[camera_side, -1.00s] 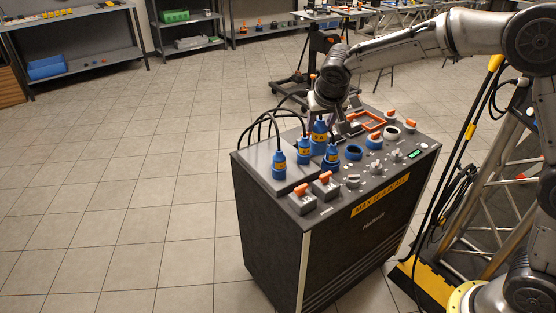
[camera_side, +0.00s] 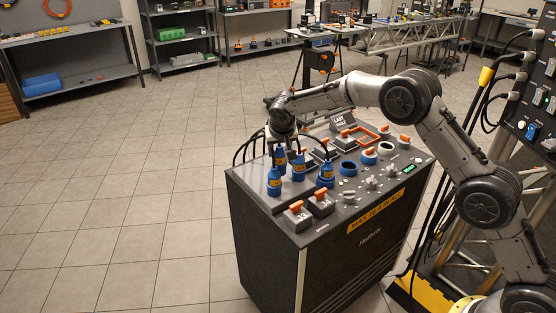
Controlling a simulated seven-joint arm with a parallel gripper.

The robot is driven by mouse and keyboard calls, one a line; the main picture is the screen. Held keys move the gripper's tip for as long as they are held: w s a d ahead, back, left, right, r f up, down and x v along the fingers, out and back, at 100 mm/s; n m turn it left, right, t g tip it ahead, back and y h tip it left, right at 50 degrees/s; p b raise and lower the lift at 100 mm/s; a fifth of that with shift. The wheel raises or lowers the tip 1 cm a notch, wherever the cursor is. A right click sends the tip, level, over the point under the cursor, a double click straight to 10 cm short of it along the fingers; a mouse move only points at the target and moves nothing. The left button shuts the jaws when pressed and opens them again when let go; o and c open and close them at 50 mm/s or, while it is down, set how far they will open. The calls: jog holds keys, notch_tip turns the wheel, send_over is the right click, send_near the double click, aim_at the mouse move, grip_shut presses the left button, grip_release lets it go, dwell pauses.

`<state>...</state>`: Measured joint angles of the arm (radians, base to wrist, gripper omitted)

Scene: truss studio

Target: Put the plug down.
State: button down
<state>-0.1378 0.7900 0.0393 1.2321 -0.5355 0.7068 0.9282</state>
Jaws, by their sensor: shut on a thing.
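My gripper (camera_side: 281,142) is above the back left part of the console, pointing down. It is shut on a blue plug with a yellow label (camera_side: 280,160). The held plug is upright, low over the console's left panel. I cannot tell whether its base touches the panel, as another blue plug (camera_side: 274,183) stands in front of it. Two more blue plugs stand to the right, one close by (camera_side: 298,169) and one farther right (camera_side: 326,176). Black cables run from the plugs.
The console (camera_side: 330,226) carries switches with orange levers (camera_side: 320,197), knobs, a blue-ringed socket (camera_side: 348,169) and an orange frame (camera_side: 365,135). The floor left of the console is clear. Shelves stand along the back wall.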

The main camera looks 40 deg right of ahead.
aim_at(278, 155)
jog(key=shift+w+f, duration=0.35)
jog(key=shift+f, duration=1.5)
jog(key=shift+f, duration=0.15)
jog(key=shift+c, duration=1.8)
grip_release()
jog(key=shift+s+r, duration=0.1)
jog(key=shift+r, duration=0.15)
jog(key=v, duration=1.1)
jog(key=shift+s+a+r, duration=0.2)
jog(key=shift+s+r, duration=0.05)
jog(key=shift+r, duration=0.05)
